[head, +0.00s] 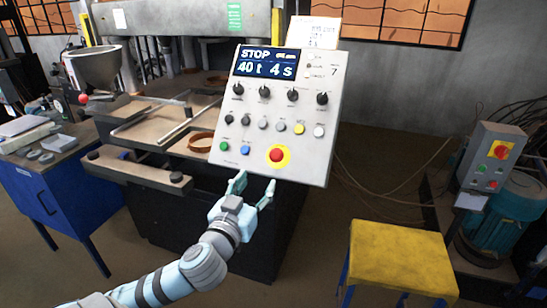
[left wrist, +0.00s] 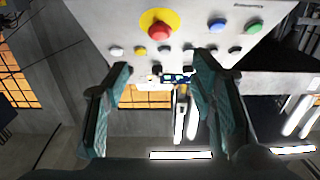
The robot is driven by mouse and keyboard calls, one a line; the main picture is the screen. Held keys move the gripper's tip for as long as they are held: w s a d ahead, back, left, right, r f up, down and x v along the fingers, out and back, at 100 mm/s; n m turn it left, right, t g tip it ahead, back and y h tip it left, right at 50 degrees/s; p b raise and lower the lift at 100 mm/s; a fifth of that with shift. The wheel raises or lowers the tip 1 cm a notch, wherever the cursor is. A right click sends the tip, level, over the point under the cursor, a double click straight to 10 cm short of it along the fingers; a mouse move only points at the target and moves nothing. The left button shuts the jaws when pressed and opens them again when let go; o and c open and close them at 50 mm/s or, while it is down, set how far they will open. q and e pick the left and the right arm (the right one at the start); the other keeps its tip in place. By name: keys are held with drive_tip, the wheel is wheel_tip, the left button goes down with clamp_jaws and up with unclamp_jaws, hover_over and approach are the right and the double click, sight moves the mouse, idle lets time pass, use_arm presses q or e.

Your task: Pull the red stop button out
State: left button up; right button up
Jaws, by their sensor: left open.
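The red stop button (head: 277,155) sits on a yellow collar near the bottom edge of the grey control panel (head: 311,165). The panel's display (head: 266,64) reads STOP and 40 t 4 s. In the left wrist view the button (left wrist: 160,30) shows at the top, beyond the fingertips. My left gripper (head: 253,187) is open and empty, just below the panel's lower edge and a little below and left of the button. Its two fingers (left wrist: 163,64) stand wide apart in the left wrist view, not around the button. My right gripper is not in view.
Black knobs (head: 264,92) and coloured buttons (head: 245,150) share the panel. A press table (head: 130,170) stands behind and left. A yellow-topped stool (head: 400,258) stands at the lower right. A grey box with another red-and-yellow switch (head: 500,151) is at far right.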

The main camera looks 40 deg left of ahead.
sight(276, 151)
use_arm(q)
drive_tip(key=x, duration=1.3)
drive_tip(key=shift+f+p, duration=0.2)
drive_tip(key=shift+p, duration=0.1)
drive_tip(key=shift+a, duration=0.1)
clamp_jaws()
drive_tip(key=shift+s+r+p, duration=0.1)
drive_tip(key=shift+r+p, duration=0.25)
drive_tip(key=shift+p, duration=0.2)
drive_tip(key=shift+s+r, duration=0.15)
drive_tip(key=shift+s, duration=0.05)
drive_tip(key=shift+s+d+r, duration=0.1)
drive_tip(key=shift+s+d, duration=0.15)
unclamp_jaws()
